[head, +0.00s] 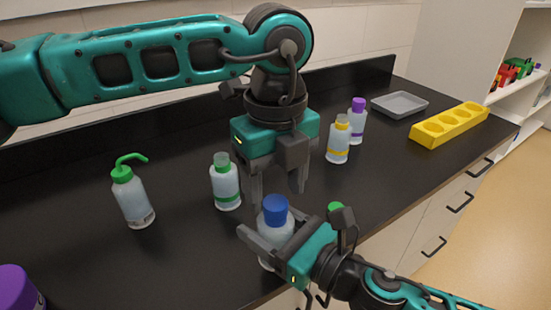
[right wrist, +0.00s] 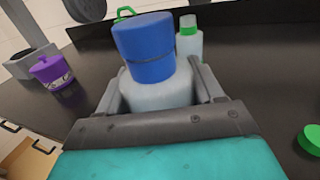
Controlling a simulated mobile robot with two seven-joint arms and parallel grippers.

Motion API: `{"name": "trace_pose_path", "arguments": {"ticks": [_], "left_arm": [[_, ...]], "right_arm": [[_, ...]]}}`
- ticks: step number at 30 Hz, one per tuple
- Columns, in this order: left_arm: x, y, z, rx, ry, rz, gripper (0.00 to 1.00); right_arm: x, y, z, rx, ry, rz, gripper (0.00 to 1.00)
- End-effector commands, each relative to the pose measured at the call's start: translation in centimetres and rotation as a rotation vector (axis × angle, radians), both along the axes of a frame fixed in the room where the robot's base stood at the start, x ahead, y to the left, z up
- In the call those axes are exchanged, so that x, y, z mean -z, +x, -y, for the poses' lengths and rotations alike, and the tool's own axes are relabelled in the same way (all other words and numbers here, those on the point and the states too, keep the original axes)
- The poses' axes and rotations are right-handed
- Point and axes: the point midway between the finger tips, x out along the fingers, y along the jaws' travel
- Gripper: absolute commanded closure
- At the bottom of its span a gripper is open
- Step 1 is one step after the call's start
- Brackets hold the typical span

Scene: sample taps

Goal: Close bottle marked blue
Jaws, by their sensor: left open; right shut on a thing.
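The bottle marked blue (head: 274,244) is a whitish bottle standing upright near the counter's front edge. Its blue cap (head: 274,209) sits on top; whether it is tight I cannot tell. In the right wrist view the blue cap (right wrist: 145,50) looks straight on the bottle (right wrist: 160,93). My right gripper (head: 268,232) is shut on the bottle's body, below the cap. My left gripper (head: 277,196) is open and points down, its fingertips just above or behind the cap; the exact gap is unclear.
A green-banded bottle (head: 226,188) without a coloured cap and a green-spouted wash bottle (head: 132,200) stand left. Yellow (head: 338,142) and purple (head: 356,124) bottles, a grey tray (head: 400,104) and a yellow rack (head: 450,125) are right. A loose green cap (right wrist: 311,138) lies nearby.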

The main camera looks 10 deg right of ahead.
Motion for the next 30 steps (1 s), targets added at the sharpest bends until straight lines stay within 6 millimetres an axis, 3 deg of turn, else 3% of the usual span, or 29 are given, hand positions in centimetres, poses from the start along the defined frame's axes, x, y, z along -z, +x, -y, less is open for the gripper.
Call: {"name": "trace_pose_path", "arguments": {"ticks": [6, 16, 30], "left_arm": [[1.9, 0.0, 0.0, 0.001, 0.0, 0.0, 0.38], [2.1, 0.0, 0.0, 0.0, 0.0, 0.001, 0.39], [2.0, 0.0, 0.0, 0.0, 0.0, 0.001, 0.84]], "right_arm": [[-0.1, 0.0, 0.0, 0.0, 0.001, 0.002, 1.0], [-0.1, 0.0, 0.0, 0.0, 0.001, 0.002, 1.0], [-0.1, 0.0, 0.0, 0.0, 0.001, 0.002, 1.0]]}}
